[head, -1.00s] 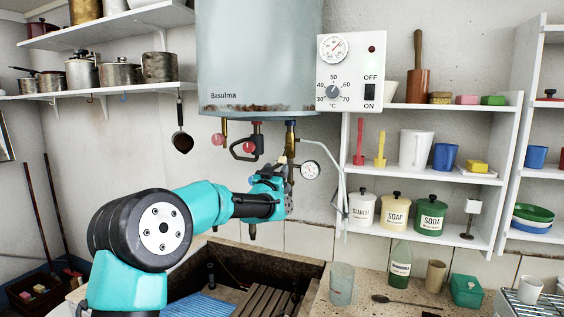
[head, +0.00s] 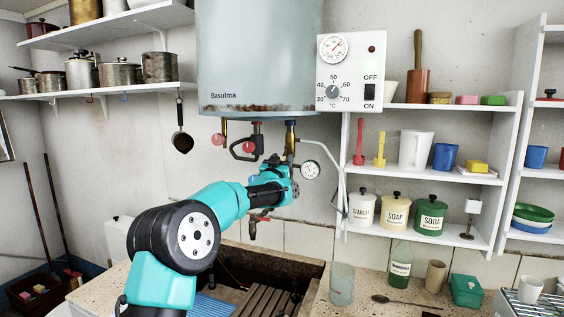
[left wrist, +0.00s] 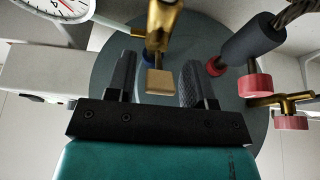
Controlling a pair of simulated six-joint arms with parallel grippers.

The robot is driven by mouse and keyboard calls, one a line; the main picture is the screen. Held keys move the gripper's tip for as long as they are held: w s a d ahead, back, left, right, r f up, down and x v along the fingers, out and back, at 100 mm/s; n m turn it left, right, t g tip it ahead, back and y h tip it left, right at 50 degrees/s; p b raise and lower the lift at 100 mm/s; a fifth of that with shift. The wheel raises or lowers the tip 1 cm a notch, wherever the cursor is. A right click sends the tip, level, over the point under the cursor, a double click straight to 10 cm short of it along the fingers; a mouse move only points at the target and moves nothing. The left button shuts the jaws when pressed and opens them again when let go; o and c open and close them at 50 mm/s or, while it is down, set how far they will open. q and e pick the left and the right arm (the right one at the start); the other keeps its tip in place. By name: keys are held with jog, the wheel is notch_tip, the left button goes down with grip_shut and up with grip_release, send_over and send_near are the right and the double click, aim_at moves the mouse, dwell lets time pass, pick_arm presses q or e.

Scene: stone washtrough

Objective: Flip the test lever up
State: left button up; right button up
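A brass valve (head: 291,133) hangs under the right side of the water heater (head: 255,65). In the left wrist view, the valve's brass body (left wrist: 164,20) comes down from the top, with a flat tan tip (left wrist: 160,82) that looks like the test lever. My left gripper (left wrist: 156,72) is open, with one dark finger on each side of this tip and visible gaps. In the head view my left gripper (head: 277,162) is just below and left of the valve; its fingers are small and partly hidden there. My right gripper is not in view.
Red-handled valves (head: 248,146) hang left of the brass valve. A pressure gauge (head: 311,170) and pale pipe (head: 335,165) are close on the right. A tap (head: 257,218) projects below my wrist, above the stone trough (head: 275,258). Shelves (head: 430,175) stand right.

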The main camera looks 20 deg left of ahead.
pick_arm(q)
grip_shut()
dwell(0.4)
jog(key=shift+s+a+r+g, duration=0.25)
jog(key=shift+r+g, duration=0.25)
jog(key=shift+g, duration=0.5)
jog(key=shift+s+d+r+g, duration=0.1)
jog(key=shift+g, duration=0.2)
jog(key=shift+o, duration=0.7)
grip_release()
jog(key=shift+d, duration=0.1)
jog(key=shift+s, duration=0.1)
jog(key=s+f, duration=0.2)
jog(key=s, duration=1.5)
jog(key=shift+f, duration=0.25)
